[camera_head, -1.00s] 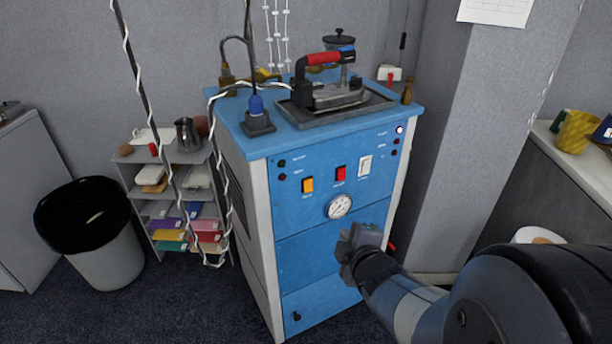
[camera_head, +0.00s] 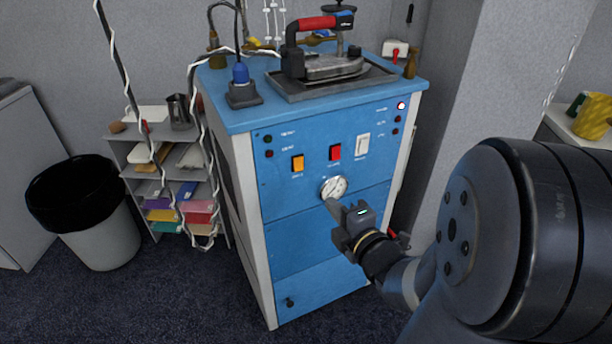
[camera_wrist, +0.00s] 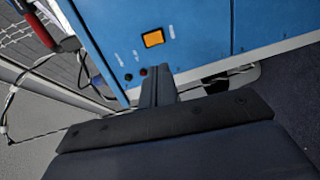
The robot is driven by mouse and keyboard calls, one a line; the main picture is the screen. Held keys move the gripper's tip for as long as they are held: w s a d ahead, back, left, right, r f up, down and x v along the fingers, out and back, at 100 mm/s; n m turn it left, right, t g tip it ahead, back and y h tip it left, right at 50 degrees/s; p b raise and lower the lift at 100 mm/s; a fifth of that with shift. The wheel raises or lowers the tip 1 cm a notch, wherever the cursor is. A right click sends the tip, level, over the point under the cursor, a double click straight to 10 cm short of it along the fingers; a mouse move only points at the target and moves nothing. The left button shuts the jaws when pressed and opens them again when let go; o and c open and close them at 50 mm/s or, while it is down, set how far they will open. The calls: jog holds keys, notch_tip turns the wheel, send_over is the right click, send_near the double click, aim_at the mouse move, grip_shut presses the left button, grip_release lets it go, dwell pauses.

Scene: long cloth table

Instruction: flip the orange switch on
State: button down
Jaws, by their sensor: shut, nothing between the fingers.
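The orange switch (camera_head: 297,163) is a small rectangular rocker on the upper left of the blue front panel (camera_head: 330,240) of the machine. It also shows in the wrist view (camera_wrist: 153,38), a short way beyond the fingers, with no contact visible. In the head view my gripper (camera_head: 334,206) is in front of the panel, just below the round gauge, lower and to the right of the orange switch. Its fingers are shut and empty. They show in the wrist view (camera_wrist: 155,78) as a narrow dark bar pointing at the panel.
A red switch (camera_head: 335,152) and a white switch (camera_head: 363,144) sit right of the orange one. The round gauge (camera_head: 334,188) is below them. An iron (camera_head: 325,60) rests on a tray on top. A bin (camera_head: 100,240) and a shelf stand left.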

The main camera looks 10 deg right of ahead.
aim_at(299, 170)
jog(key=x, duration=1.4)
jog(key=shift+p, duration=0.35)
